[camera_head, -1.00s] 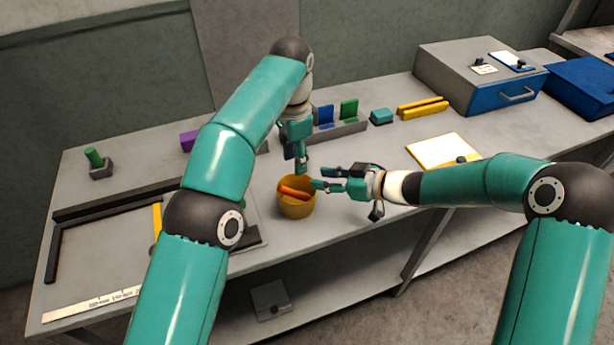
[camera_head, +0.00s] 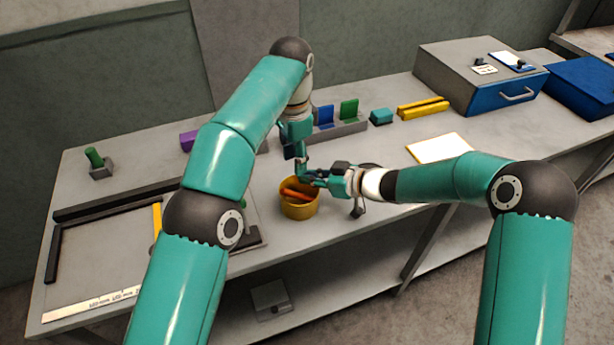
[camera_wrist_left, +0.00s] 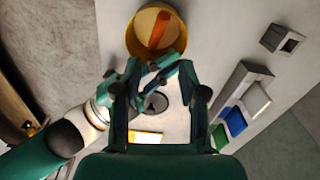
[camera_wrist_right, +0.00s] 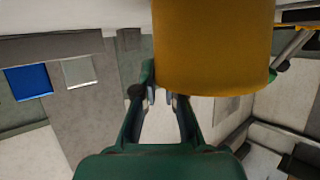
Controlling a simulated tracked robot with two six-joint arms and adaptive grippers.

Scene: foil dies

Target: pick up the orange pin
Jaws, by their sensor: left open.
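The orange pin (camera_head: 296,194) lies tilted inside a yellow cup (camera_head: 299,211) near the table's front edge. The left wrist view shows the pin (camera_wrist_left: 158,30) leaning in the cup (camera_wrist_left: 178,38). My left gripper (camera_head: 301,172) is open and points down just behind the cup, apart from the pin. My right gripper (camera_head: 312,179) reaches in from the right to the cup's rim and crosses in front of my left fingers. In the right wrist view the cup (camera_wrist_right: 212,45) fills the upper middle and partly covers the right fingertips, so their closure cannot be told.
A grey rack (camera_head: 345,129) with blue and green pieces stands behind the grippers. A teal block (camera_head: 381,116) and yellow bars (camera_head: 423,108) lie right of it. A drawer box (camera_head: 480,75) stands at the back right.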

